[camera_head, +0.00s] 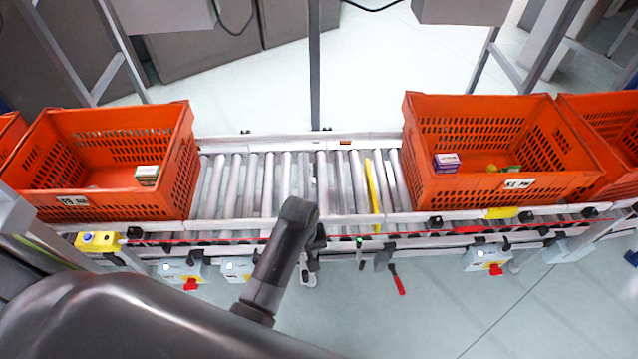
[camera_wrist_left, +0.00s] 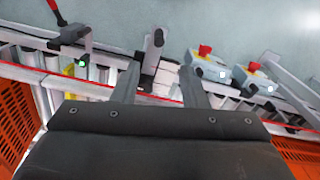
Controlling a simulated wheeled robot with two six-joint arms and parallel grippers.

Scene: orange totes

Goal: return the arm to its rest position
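My left arm comes in from the left in the head view, and a dark link of it rises in front of the roller conveyor (camera_head: 265,185). My left gripper (camera_head: 312,262) is partly hidden behind that link, near the conveyor's front edge. In the left wrist view the two fingers of my left gripper (camera_wrist_left: 159,72) stand apart with nothing held between them; conveyor frame parts show beyond them. My right arm and gripper are not in view.
An orange tote (camera_head: 110,195) with a small box (camera_head: 146,175) stands left on the conveyor. Another orange tote (camera_head: 500,190) at right holds a purple box (camera_head: 446,162) and other small items. Control boxes with red knobs (camera_head: 190,284) line the front rail. The middle rollers are clear.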

